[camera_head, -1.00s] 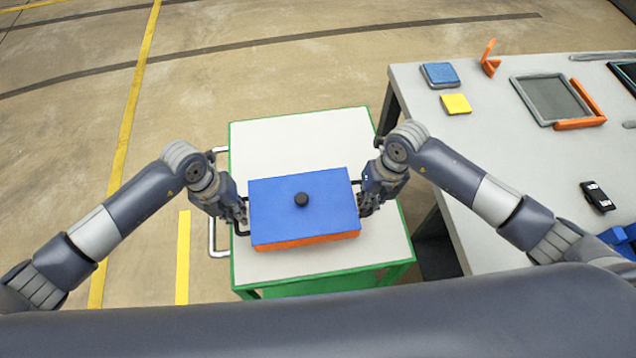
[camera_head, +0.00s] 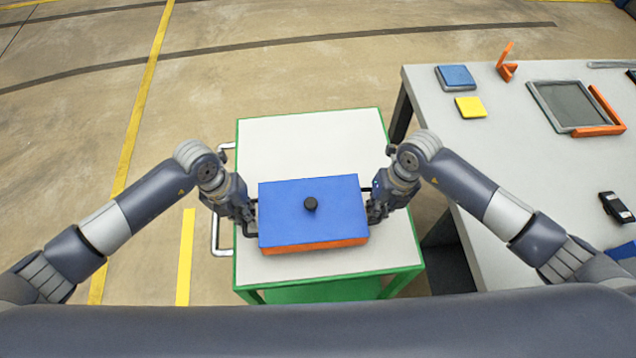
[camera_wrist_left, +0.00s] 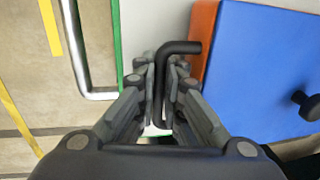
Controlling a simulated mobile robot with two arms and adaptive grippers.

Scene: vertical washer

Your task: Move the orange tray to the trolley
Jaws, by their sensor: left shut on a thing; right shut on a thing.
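The orange tray (camera_head: 318,246) has a blue lid (camera_head: 290,210) with a black knob on top. In the head view it appears over the front half of the white top of the green-edged trolley (camera_head: 310,140); I cannot tell whether it touches the top. My left gripper (camera_head: 248,214) is shut on the tray's black left handle, seen closely in the left wrist view (camera_wrist_left: 163,85). My right gripper (camera_head: 374,205) is shut at the tray's right side, on the right handle, which is mostly hidden by the fingers.
A grey-white table (camera_head: 500,160) stands at the right, with a blue block (camera_head: 455,77), a yellow block (camera_head: 470,107), a framed panel (camera_head: 567,104) and orange parts. The trolley's metal handle (camera_head: 216,232) is at its left. The trolley's back half is clear.

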